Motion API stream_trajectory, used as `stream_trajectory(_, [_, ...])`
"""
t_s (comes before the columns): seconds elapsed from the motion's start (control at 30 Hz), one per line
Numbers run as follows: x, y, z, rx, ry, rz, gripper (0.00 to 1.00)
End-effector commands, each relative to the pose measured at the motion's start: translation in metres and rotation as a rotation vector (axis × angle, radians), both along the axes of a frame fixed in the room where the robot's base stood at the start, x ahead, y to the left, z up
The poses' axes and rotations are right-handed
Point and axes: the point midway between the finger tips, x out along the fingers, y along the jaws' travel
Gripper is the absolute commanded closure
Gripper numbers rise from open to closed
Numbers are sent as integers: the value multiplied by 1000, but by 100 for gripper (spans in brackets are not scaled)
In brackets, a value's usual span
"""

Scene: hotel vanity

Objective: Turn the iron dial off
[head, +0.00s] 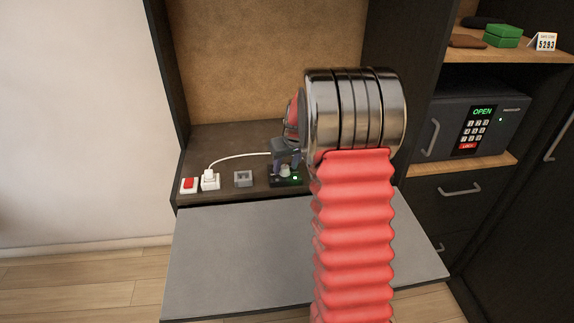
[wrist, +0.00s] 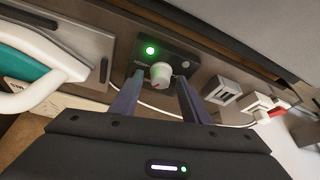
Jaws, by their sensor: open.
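The iron dial is a pale round knob (wrist: 161,75) on a small black control block (wrist: 178,58) with a lit green light. In the head view, the knob (head: 285,170) and block (head: 283,182) sit on the dark shelf, partly behind my arm. My gripper (wrist: 161,82) is open, with one finger on each side of the knob. Nothing is visibly clamped, and I cannot tell whether the fingers touch the knob. In the head view my gripper (head: 286,157) is just above the block. A white and teal body (wrist: 25,75), likely the iron, lies at left in the wrist view.
A red switch (head: 189,185), a white plug (head: 210,180) with a white cord and a grey socket (head: 243,179) stand left of the block. A bare grey board (head: 250,250) is in front. A safe reading OPEN (head: 470,122) is at right.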

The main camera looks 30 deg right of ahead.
Motion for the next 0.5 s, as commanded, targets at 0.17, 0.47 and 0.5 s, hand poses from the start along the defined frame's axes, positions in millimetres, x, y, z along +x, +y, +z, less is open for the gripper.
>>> stream_trajectory(0.17, [0, 0, 0, 0, 0, 0, 59])
stream_trajectory(0.47, [0, 1, 0, 1, 1, 0, 80])
stream_trajectory(0.5, [0, 1, 0, 1, 1, 0, 83])
